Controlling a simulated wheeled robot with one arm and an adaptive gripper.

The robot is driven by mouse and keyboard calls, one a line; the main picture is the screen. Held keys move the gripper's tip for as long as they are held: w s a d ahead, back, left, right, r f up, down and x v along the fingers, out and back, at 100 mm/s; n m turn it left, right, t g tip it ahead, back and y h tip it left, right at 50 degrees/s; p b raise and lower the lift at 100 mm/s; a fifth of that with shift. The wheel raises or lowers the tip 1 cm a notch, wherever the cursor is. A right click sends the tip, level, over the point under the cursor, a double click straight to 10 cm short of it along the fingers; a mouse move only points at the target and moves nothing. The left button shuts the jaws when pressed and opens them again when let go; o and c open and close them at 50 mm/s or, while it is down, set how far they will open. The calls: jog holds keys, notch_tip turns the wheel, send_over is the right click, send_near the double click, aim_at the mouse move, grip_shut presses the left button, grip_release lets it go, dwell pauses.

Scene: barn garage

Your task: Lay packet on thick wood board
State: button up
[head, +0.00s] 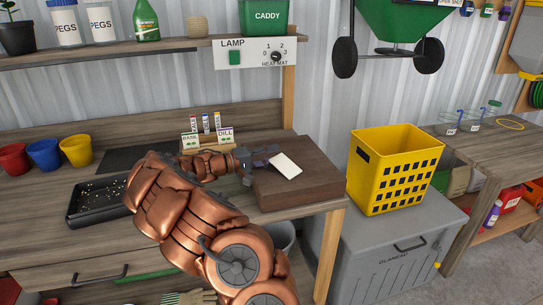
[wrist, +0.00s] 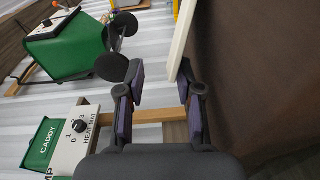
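The white packet (head: 286,165) is over the dark brown thick wood board (head: 297,190) at the right end of the bench. It appears to lie on the board's top, near its back left part. In the wrist view the packet (wrist: 182,38) shows nearly edge-on as a pale strip against the brown board (wrist: 250,75). My gripper (head: 264,162) is at the packet's left end. In the wrist view my gripper (wrist: 161,86) has its fingers apart with a clear gap. The packet's near end is close to the right finger; whether they touch is unclear.
Seed packets in a holder (head: 207,140) stand behind my arm. A black tray (head: 98,203) and coloured pots (head: 45,154) are at left. A yellow crate (head: 392,170) sits on a grey bin (head: 397,245) right of the bench. A shelf (head: 185,47) runs above.

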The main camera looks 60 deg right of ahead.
jog(key=v, duration=1.2)
jog(key=shift+f, duration=0.1)
jog(key=shift+s, duration=0.1)
jog(key=s+a+r+t+y+p, duration=0.1)
jog(key=s+a+r+y, duration=0.1)
jog(key=s+a+r, duration=0.3)
jog(key=s+a+r+t+y+p, duration=0.1)
jog(key=s+a+r+y+p, duration=0.2)
jog(key=a, duration=0.5)
jog(key=s+a+f+n+t+y+p, duration=0.1)
jog(key=s+a+f+n+t+y, duration=0.1)
jog(key=a, duration=0.9)
jog(key=s+a+f+n+t+y, duration=0.2)
jog(key=s+a+n+t+y, duration=0.1)
jog(key=a, duration=0.8)
jog(key=s+a+f+n+t+y+p, duration=0.1)
jog(key=s+a+f+n+t+y, duration=0.1)
jog(key=s+a, duration=0.4)
jog(key=a+n+y, duration=0.1)
jog(key=a, duration=0.4)
jog(key=shift+s+n+t+p, duration=0.3)
jog(key=shift+n+p, duration=0.05)
jog(key=shift+n, duration=0.05)
jog(key=shift+d+f, duration=0.1)
jog(key=shift+d, duration=0.05)
